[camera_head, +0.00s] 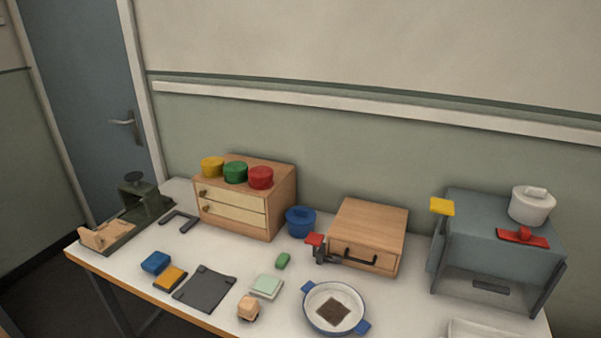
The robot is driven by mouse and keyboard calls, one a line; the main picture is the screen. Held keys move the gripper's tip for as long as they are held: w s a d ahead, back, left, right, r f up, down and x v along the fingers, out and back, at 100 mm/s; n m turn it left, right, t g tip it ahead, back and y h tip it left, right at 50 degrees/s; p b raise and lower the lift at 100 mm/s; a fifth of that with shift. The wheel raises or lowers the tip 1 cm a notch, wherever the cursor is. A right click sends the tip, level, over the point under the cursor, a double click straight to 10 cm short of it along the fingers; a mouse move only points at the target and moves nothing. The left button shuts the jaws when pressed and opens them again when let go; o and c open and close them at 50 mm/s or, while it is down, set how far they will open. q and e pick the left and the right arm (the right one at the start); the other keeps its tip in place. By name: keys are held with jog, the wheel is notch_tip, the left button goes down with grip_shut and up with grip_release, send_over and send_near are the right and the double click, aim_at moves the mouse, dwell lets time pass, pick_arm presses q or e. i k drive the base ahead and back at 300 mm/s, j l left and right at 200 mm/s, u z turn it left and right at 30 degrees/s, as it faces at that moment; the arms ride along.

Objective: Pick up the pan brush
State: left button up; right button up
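I cannot tell for sure which thing is the pan brush. A small pale wooden block (248,308) with a darker underside stands at the table's front, left of the pan. An orange-yellow block (170,277) with a dark lower part lies farther left, beside a blue block (156,262). A white round pan (318,318) with blue handles has a dark brown square patch (333,310) in it. Neither of my grippers is in view.
A dark flat plate (204,288), a pale green block (267,286) and a green block (283,260) lie mid-table. Behind stand a drawer cabinet (232,217) with coloured lids, a blue pot (300,221), a wooden box (368,230) and a grey-blue housing (490,255).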

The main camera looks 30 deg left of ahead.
aim_at(249, 307)
jog(key=j+u, duration=0.1)
jog(key=u, duration=0.8)
jog(key=i+j+u, duration=0.1)
jog(key=u, duration=0.35)
